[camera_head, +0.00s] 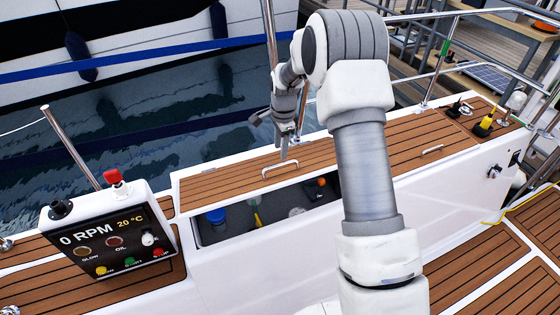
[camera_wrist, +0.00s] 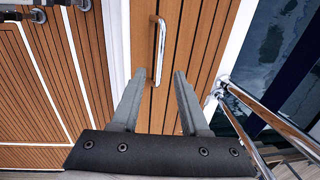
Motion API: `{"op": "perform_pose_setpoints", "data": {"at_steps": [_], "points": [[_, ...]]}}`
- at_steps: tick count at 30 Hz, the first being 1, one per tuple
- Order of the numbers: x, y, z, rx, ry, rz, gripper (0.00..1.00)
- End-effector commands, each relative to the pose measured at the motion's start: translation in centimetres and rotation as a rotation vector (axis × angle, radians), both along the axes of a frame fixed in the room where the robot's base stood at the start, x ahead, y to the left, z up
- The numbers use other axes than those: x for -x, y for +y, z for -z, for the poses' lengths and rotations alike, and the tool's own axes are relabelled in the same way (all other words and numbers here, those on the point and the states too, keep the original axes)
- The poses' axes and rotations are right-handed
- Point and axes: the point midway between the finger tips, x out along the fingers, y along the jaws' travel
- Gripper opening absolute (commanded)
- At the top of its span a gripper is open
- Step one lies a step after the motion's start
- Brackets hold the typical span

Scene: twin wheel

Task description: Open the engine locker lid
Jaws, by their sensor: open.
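The engine locker lid (camera_head: 245,172) is a teak-planked panel with a white edge, and it stands partly raised. Below its front edge the dark locker interior (camera_head: 235,232) shows, with a blue-capped item (camera_head: 215,215) and an orange-topped item (camera_head: 321,183) inside. A chrome handle (camera_head: 280,168) sits near the lid's front edge. My gripper (camera_head: 283,150) is above the lid, close to the handle. In the wrist view my gripper (camera_wrist: 160,76) is open and empty. The handle (camera_wrist: 157,48) lies just ahead of the fingertips, roughly between them, with no clear contact.
A control box (camera_head: 108,240) with buttons stands left of the locker. A second teak lid (camera_head: 405,145) with its own handle (camera_head: 433,149) lies flat on the right. Metal posts and rails (camera_head: 74,148) border the deck, with water (camera_head: 150,120) beyond. My arm hides part of the locker's right side.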

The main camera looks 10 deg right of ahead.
Motion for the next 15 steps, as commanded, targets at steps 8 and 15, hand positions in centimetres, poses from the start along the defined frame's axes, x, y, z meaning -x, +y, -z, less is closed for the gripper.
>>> {"op": "perform_pose_setpoints", "data": {"at_steps": [8,15], "points": [[-0.5,0.1,5.0,-0.001,0.000,0.000,0.45],[-0.7,0.1,6.5,0.000,-0.001,0.000,0.45]]}}
